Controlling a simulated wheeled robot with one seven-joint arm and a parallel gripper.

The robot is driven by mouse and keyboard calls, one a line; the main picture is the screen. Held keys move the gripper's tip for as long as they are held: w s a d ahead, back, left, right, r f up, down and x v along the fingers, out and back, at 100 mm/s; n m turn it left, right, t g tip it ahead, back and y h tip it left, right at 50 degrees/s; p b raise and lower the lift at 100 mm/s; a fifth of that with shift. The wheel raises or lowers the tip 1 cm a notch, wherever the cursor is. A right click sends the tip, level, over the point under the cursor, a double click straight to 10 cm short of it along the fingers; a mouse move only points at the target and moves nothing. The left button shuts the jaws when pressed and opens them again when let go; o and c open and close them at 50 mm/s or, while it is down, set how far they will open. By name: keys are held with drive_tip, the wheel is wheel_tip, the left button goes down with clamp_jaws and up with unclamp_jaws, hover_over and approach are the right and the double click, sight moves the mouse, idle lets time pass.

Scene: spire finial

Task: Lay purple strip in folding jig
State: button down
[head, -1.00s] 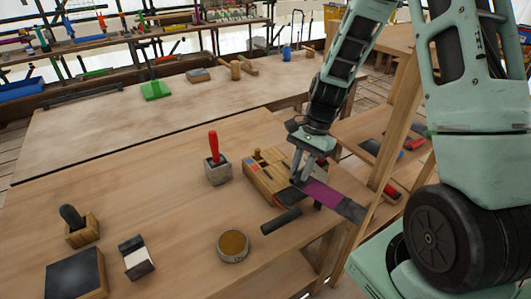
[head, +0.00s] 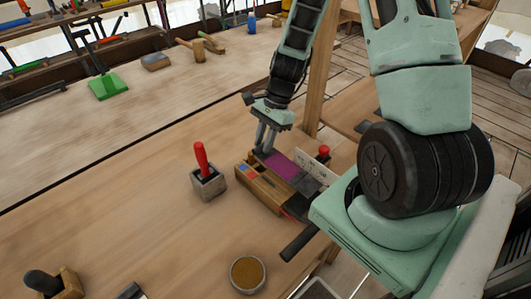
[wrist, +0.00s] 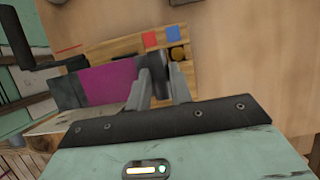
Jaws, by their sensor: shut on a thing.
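The purple strip (head: 281,165) has dark ends. My gripper (head: 264,148) is shut on its far dark end, which the fingers partly hide. The strip extends over the wooden folding jig (head: 258,189), along its length. I cannot tell whether it touches the bed. In the wrist view the strip (wrist: 108,84) runs left from my gripper (wrist: 157,86), beside the jig's wooden edge (wrist: 125,46) with red and blue squares. A black handle (head: 299,243) sticks out at the jig's near end. A pale plate (head: 316,166) stands along its right side.
A grey block with a red-handled tool (head: 206,180) stands just left of the jig. A round tin (head: 247,274) is in front. A red knob (head: 323,152) shows beyond the plate. My base is close on the right.

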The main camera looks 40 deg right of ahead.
drive_tip(key=shift+f, duration=2.4)
drive_tip(key=shift+f, duration=0.1)
drive_tip(key=c, duration=1.3)
unclamp_jaws()
drive_tip(key=shift+o, duration=0.2)
